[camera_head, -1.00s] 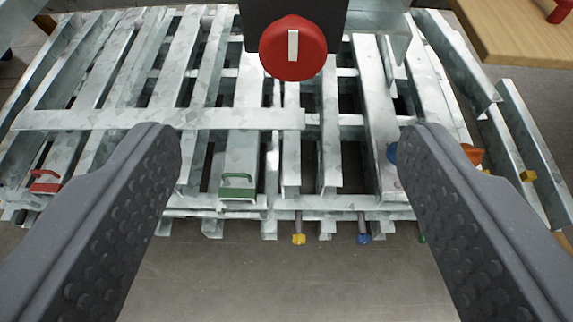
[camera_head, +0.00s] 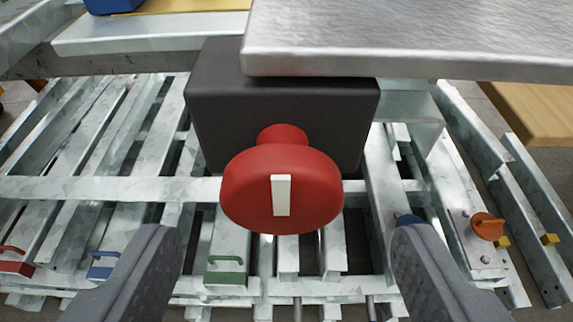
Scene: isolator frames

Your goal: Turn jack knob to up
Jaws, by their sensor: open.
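The jack knob (camera_head: 245,190) is a round red knob with a white bar marker that stands upright on its face. It sticks out from a dark grey box (camera_head: 215,115) on a short red stem. My gripper (camera_head: 285,240) is open, with one grey finger at the lower left and one at the lower right. The knob lies ahead of the gap between the fingertips, a little above them in the picture. Neither finger appears to touch it.
A metal plate (camera_head: 420,40) overhangs the box at the top right. An orange knob (camera_head: 487,226) sits at right. A wooden surface (camera_head: 550,110) is at far right.

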